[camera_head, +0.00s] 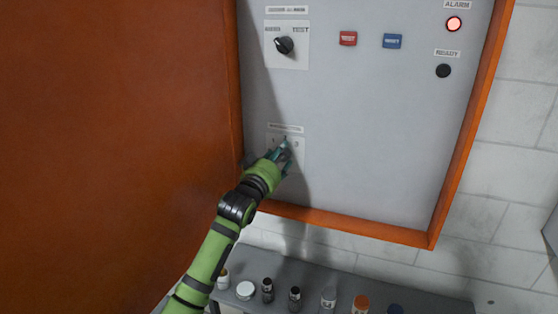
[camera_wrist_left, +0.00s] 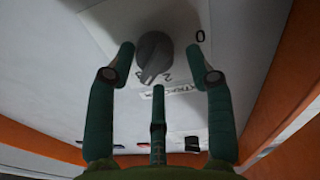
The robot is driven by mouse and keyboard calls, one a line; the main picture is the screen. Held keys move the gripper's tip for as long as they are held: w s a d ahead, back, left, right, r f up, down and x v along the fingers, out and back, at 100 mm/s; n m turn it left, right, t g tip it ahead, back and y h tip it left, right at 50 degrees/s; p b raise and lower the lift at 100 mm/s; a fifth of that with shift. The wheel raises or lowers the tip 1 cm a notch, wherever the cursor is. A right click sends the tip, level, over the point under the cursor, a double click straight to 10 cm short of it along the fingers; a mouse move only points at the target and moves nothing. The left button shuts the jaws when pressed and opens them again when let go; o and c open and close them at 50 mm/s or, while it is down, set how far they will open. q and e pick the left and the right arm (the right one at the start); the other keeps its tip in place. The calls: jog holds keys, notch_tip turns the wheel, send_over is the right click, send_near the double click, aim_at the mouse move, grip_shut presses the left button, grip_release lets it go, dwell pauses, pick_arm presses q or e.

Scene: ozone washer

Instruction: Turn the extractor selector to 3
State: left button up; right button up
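The extractor selector is a dark grey knob on a white plate (camera_head: 299,158) low on the panel. In the head view my left gripper (camera_head: 282,154) covers most of the knob, with a 1 and a 3 showing beside it. In the left wrist view the knob (camera_wrist_left: 154,55) lies between the tips of two spread green fingers, a third finger below it. The gripper is open around the knob; contact cannot be told. A 0 and a 2 show there; the pointer's exact setting is unclear. My right gripper is not in view.
Above is another black selector (camera_head: 284,45), with a red button (camera_head: 348,38) and a blue button (camera_head: 392,41). The alarm lamp (camera_head: 453,23) is lit; the ready lamp (camera_head: 443,71) is dark. An orange door (camera_head: 110,120) stands left. Several bottles line a grey shelf (camera_head: 440,302) below.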

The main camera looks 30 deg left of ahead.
pick_arm(q)
jog(key=shift+w+f, duration=0.25)
jog(key=shift+f, duration=0.15)
jog(key=v, duration=1.2)
jog(key=shift+r, duration=0.1)
